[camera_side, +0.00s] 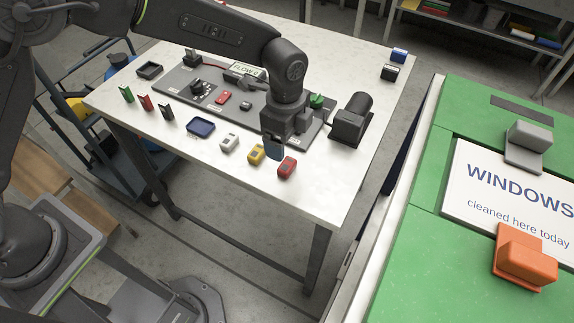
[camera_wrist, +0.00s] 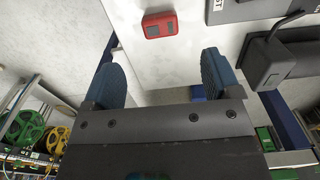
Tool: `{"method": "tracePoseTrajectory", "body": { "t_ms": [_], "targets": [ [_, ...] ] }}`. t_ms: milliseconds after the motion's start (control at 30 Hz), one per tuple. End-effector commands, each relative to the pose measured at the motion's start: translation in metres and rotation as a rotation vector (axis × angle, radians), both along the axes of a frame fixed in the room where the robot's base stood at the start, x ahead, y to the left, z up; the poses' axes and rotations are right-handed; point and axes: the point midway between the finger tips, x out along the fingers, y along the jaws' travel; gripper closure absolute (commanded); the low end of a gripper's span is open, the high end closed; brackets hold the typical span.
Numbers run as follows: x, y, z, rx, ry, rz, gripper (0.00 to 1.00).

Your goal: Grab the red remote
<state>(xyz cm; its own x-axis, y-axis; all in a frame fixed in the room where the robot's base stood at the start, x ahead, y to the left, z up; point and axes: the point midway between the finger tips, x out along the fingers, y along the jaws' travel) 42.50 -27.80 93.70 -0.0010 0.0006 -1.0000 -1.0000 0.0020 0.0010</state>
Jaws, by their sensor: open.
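The red remote (camera_side: 287,167) lies near the front right edge of the white table (camera_side: 330,200), a small red block with a grey face. In the wrist view the red remote (camera_wrist: 160,25) shows at the top, past the fingertips and roughly in line with the gap between them. My gripper (camera_side: 273,150) is above the table just behind and left of the remote. In the wrist view my gripper (camera_wrist: 160,76) has its two blue fingers wide apart with nothing between them. Whether the fingers are level with the remote is hard to tell.
A yellow block (camera_side: 256,154) and a light grey block (camera_side: 229,142) sit left of the remote. A blue tray (camera_side: 201,128) lies further left. A black motor-like unit (camera_side: 352,120) stands behind right. A grey panel (camera_side: 185,82) with fittings runs behind. The tabletop right of the remote is clear.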

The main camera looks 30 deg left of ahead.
Motion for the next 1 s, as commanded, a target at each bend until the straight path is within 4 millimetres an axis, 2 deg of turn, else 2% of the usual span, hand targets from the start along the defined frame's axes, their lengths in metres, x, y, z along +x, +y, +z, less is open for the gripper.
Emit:
{"method": "tracePoseTrajectory", "body": {
  "t_ms": [100, 367, 633, 767, 1000],
  "targets": [
    [0.0, 0.001, -0.021, 0.001, 0.002, 0.001, 0.17],
    [0.0, 0.001, -0.04, 0.001, 0.001, 0.002, 0.17],
    [0.0, 0.002, -0.078, 0.001, 0.0, 0.003, 0.17],
    [0.0, 0.002, -0.085, 0.0, -0.003, 0.004, 0.17],
    [0.0, 0.002, -0.086, -0.001, -0.004, 0.004, 0.19]
  ]
}}
